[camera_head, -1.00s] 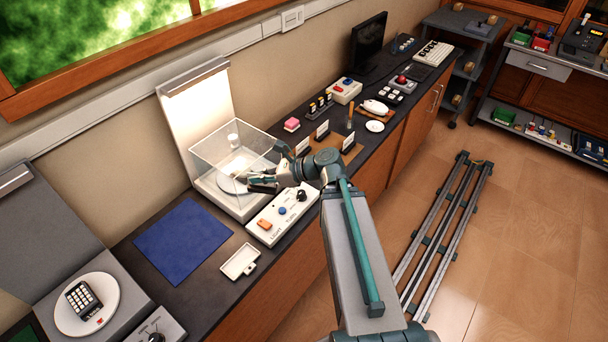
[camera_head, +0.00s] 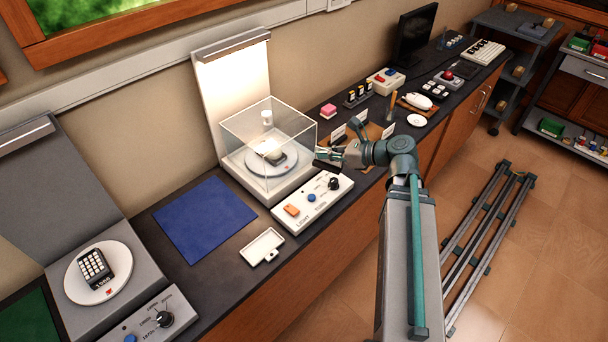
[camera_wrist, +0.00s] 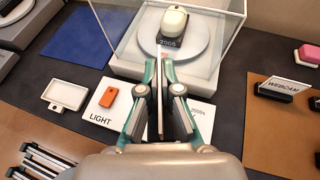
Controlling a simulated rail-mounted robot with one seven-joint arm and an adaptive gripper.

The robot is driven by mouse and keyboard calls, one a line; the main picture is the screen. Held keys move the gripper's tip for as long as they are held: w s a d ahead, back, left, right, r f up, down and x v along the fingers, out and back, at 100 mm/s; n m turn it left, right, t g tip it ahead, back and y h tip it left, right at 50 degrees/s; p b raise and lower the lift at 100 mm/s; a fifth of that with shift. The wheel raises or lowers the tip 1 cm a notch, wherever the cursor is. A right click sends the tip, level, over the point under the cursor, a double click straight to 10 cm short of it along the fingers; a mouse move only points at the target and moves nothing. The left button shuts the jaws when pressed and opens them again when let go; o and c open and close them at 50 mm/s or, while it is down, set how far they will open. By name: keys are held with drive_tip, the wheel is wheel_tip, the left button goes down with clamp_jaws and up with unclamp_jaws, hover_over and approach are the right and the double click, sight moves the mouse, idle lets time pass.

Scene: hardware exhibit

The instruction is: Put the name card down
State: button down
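My gripper (camera_head: 325,156) is just off the right front side of the clear display case (camera_head: 262,128), above the dark counter. In the wrist view my gripper (camera_wrist: 163,75) is closed around a thin, dark and pale piece, seen nearly edge-on, which looks like the name card (camera_wrist: 159,105). Its face is hidden, and a dark edge shows below the fingers in the head view. Inside the case a cream and black device (camera_wrist: 172,24) marked 2005 sits on a round turntable (camera_wrist: 148,39). Three other cards stand on the brown mat, one reading WEBCAM (camera_wrist: 288,88).
A control panel (camera_head: 313,202) with an orange switch and a knob lies in front of the case. A small white tray (camera_head: 262,246) and a blue mat (camera_head: 205,218) lie left of it. Bare counter shows around the tray. A calculator-like device (camera_head: 95,268) sits on the left turntable.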

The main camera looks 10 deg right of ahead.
drive_tip(key=w+d+m+t+h+b, duration=0.3)
drive_tip(key=w+d+b, duration=0.2)
drive_tip(key=d+b, duration=0.2)
drive_tip(key=shift+m, duration=0.3)
drive_tip(key=w+f, duration=0.3)
drive_tip(key=w, duration=0.1)
drive_tip(key=w+a+f, duration=0.1)
drive_tip(key=w+f, duration=0.2)
drive_tip(key=w, duration=0.1)
drive_tip(key=w+f+p, duration=0.1)
drive_tip(key=w+f, duration=0.3)
drive_tip(key=w, duration=0.1)
drive_tip(key=shift+a, duration=0.2)
drive_tip(key=shift+f, duration=1.7)
drive_tip(key=shift+f, duration=0.15)
drive_tip(key=c, duration=1.3)
unclamp_jaws()
